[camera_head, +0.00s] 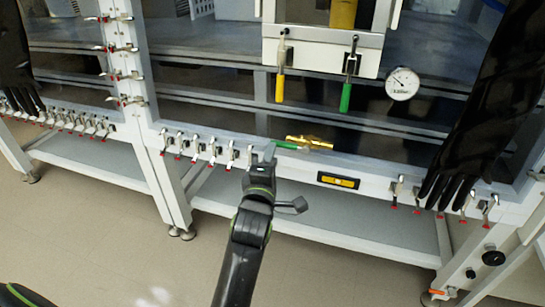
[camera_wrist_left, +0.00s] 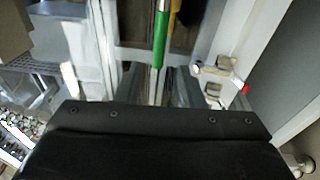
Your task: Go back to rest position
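My left arm comes in from the bottom centre of the head view. My right gripper is not in view.
A yellow handle (camera_head: 280,86) and green handle (camera_head: 346,96) hang under the box door, left of a round gauge (camera_head: 402,83). Red-tipped clamps (camera_head: 230,154) line the frame. Black gloves (camera_head: 487,105) hang at both sides. Floor (camera_head: 130,240) in front is clear.

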